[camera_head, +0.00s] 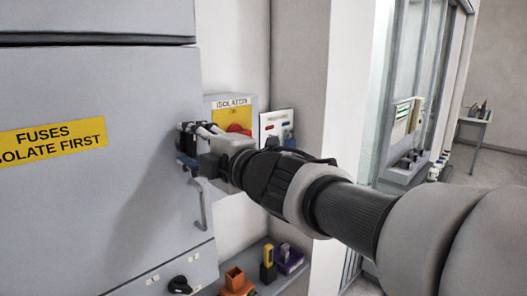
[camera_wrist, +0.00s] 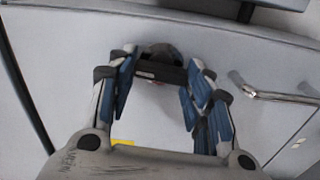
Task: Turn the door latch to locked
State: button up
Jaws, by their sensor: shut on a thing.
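The grey cabinet door (camera_head: 100,190) fills the left of the head view and carries a yellow label reading "FUSES ISOLATE FIRST". My gripper (camera_head: 187,142) is at the door's right edge, above the door handle (camera_head: 202,205). In the wrist view the black door latch (camera_wrist: 158,73) lies crosswise between the two blue-padded fingers of my gripper (camera_wrist: 160,80), which is shut on it. The latch has a round dark hub and a small light mark. In the head view my gripper mostly hides the latch. The metal handle (camera_wrist: 275,96) shows at right in the wrist view.
An isolator box (camera_head: 231,112) with a red knob stands just behind my gripper. A black knob (camera_head: 180,285) sits on the panel below the door. Orange, yellow and purple items (camera_head: 268,264) lie on a low shelf. A glazed partition is at right.

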jog(key=shift+n+b, duration=0.3)
jog(key=shift+n, duration=0.4)
jog(key=o, duration=1.1)
jog(key=v, duration=1.2)
